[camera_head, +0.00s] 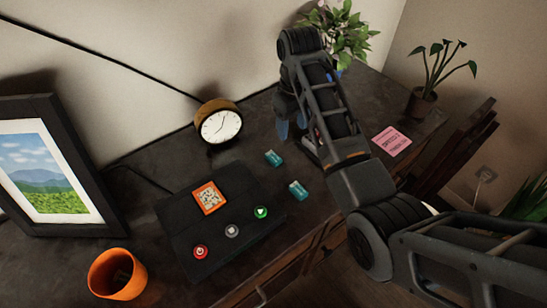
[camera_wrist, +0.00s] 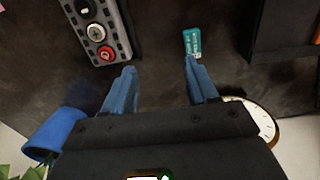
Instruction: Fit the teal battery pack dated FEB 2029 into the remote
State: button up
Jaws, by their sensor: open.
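Two teal battery packs lie on the dark desk in the head view, one nearer the clock (camera_head: 274,157) and one nearer the desk's front edge (camera_head: 298,190). One pack (camera_wrist: 192,42) shows in the wrist view, beyond the right fingertip; its small print is too small to read. The remote (camera_wrist: 97,28), grey with round buttons, one red, lies beyond the left fingertip. My arm mostly hides it in the head view. My gripper (camera_wrist: 160,68) is open and empty, with blue fingers pointing toward the desk; it also shows in the head view (camera_head: 291,127), behind the packs.
A black panel (camera_head: 180,222) with several buttons and an orange-framed code lies left of the packs. A clock (camera_head: 220,125) stands behind it. A pink note (camera_head: 391,140), potted plants, an orange cup (camera_head: 117,273) and a picture frame (camera_head: 45,170) stand or lie around.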

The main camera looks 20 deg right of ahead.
send_over(273, 156)
jog(key=shift+s+a+f+n, duration=0.15)
jog(key=shift+f+n, duration=0.15)
jog(key=shift+f, duration=0.15)
notch_tip(273, 156, down, 2)
jog(key=shift+f, duration=0.15)
jog(key=shift+f+p, duration=0.35)
jog(key=shift+f, duration=2.35)
jog(key=shift+c, duration=0.4)
grip_shut()
